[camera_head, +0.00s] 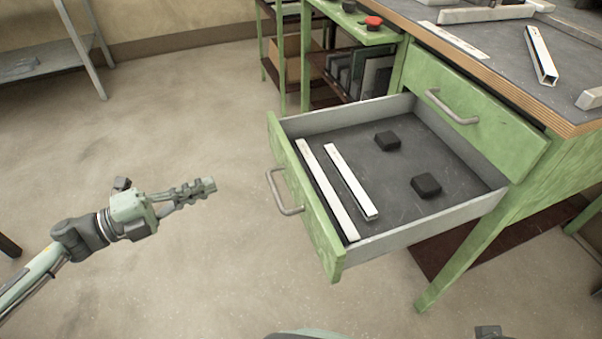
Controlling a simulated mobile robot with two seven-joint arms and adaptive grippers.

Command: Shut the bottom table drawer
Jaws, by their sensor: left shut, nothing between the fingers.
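The bottom table drawer (375,237) is pulled far out from the green bench. Its green front faces left and carries a grey bar handle (284,193). Two white profile bars (328,190) and two small black blocks (387,141) lie inside on its dark floor. My left gripper (210,187) is shut and empty. In the picture it is left of the drawer handle, with a clear gap between them, pointing towards the drawer front. My right gripper is not in view.
The upper drawer (485,115) is closed above the open one. Profiles lie on the bench top (490,45). A green side shelf unit (350,30) with a red button stands behind, and a grey rack (45,55) at the back left.

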